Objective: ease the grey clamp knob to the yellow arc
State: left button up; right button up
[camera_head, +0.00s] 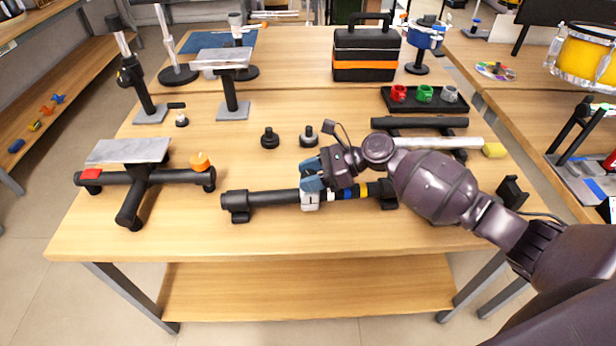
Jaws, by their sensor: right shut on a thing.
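A black tube (268,198) lies level across the front of the table on dark end supports. A light grey clamp (310,203) sits around it near the middle. To its right the tube carries white, blue and yellow bands; the yellow arc (373,190) is the rightmost, close to the right support. My right gripper (312,181), with blue fingers, is at the top of the clamp and shut on its grey knob, which the fingers mostly hide. How far the knob is turned cannot be seen. My left gripper is not in view.
A black T-shaped stand (133,200) with a grey plate and an orange knob (200,161) is at left. Two small black knobs (270,138) stand behind the tube. A tray (388,104) of coloured cups and a black toolbox (366,50) are further back. The front table strip is clear.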

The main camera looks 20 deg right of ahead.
jog(key=shift+w+f+n+g+b, duration=0.1)
jog(key=shift+n+g+b, duration=0.1)
jog(key=shift+n+g, duration=0.35)
jog(key=shift+f+n+g+b, duration=0.1)
jog(key=shift+n+g+b, duration=0.05)
jog(key=shift+n+g, duration=0.4)
jog(key=n+g+b, duration=0.1)
jog(key=n+g, duration=0.2)
jog(key=g, duration=0.1)
jog(key=shift+r+n+g, duration=0.1)
jog(key=shift+n+g, duration=0.8)
jog(key=shift+g, duration=0.1)
jog(key=shift+n+g+h+b, duration=0.4)
jog(key=shift+n+g+h, duration=0.1)
jog(key=shift+n+g, duration=0.25)
jog(key=shift+n+g+h, duration=0.25)
jog(key=shift+h, duration=0.05)
jog(key=o, duration=0.9)
jog(key=shift+o, duration=0.2)
